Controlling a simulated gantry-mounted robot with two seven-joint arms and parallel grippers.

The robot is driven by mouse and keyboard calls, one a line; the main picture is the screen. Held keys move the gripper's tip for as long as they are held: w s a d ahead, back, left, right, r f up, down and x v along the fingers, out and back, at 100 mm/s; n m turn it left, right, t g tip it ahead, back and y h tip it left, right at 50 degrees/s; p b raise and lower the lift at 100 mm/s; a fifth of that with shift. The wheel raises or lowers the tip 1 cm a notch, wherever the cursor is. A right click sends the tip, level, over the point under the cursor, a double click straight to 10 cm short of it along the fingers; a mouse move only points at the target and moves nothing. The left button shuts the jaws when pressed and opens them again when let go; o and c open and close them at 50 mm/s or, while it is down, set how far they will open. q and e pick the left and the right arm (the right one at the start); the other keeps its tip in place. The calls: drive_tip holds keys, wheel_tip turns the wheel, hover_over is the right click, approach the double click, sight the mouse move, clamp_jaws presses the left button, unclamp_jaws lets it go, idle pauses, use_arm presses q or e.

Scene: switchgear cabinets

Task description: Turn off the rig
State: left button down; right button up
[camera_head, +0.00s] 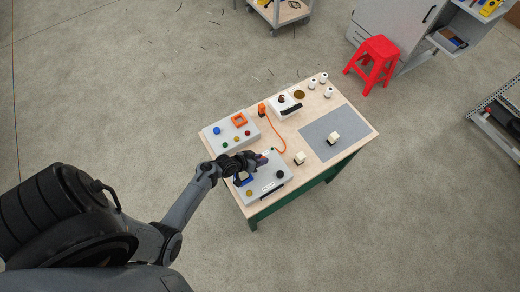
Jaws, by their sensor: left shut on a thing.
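A wooden-topped workbench (315,168) stands on green legs and carries the rig's boxes. The nearer grey control box (267,186) has a black round knob (280,174), a blue-edged display (243,180), a yellow button (249,193) and labels. My left gripper (262,159) reaches over this box's far edge and is shut on a small part there, with a bit of red beside the fingers; the fingers hide most of it. A second grey box (230,134) behind has blue, red, green and yellow buttons and an orange square frame (239,119). My right gripper is not in view.
A white box with a black handle (285,107), white spools and a grey mat (325,126) with a cream block share the bench. A red stool (373,62) stands behind.

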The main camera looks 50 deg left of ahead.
use_arm(q)
drive_tip(key=c, duration=0.9)
unclamp_jaws()
drive_tip(key=shift+o, duration=0.2)
drive_tip(key=shift+s, duration=0.1)
drive_tip(key=v, duration=1)
drive_tip(key=shift+s+r, duration=0.25)
